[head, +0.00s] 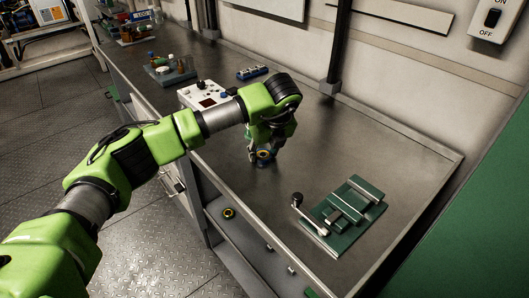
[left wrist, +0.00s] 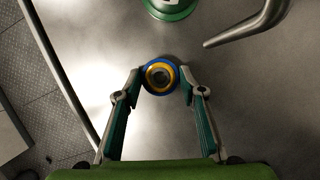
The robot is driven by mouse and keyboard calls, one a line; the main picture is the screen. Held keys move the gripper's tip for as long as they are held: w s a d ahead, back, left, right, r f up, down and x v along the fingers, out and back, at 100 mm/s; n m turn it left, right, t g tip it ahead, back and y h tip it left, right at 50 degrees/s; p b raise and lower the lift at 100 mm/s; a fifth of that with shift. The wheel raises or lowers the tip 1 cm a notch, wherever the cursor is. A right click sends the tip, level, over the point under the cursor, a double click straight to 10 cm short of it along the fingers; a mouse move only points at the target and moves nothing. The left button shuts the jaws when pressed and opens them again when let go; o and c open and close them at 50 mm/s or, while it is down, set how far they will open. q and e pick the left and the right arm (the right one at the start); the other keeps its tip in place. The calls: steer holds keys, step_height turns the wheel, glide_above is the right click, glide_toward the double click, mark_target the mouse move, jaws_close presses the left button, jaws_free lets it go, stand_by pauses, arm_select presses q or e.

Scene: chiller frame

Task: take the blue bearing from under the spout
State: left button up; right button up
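The blue bearing (left wrist: 147,86), with a yellow ring inside its blue rim, lies on the metal bench top; it also shows in the head view (head: 263,154). My left gripper (left wrist: 162,72) points down at it, one finger on each side. The fingers are spread slightly wider than the bearing, and I see no clear grip on it. A grey bent spout (left wrist: 252,27) shows at upper right in the left wrist view, its tip apart from the bearing in the picture. In the head view my left gripper (head: 262,142) hides most of this spot. My right gripper is out of view.
A green vise (head: 345,215) with a crank stands at the bench's near right. A white control box (head: 203,95) and a tray of bottles (head: 170,70) are farther back. A yellow and dark ring (head: 228,213) is below the bench edge. Bench between gripper and vise is clear.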

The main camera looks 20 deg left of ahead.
arm_select(q)
steer(key=shift+o, duration=1.3)
steer(key=shift+r, duration=0.1)
steer(key=v, duration=1.2)
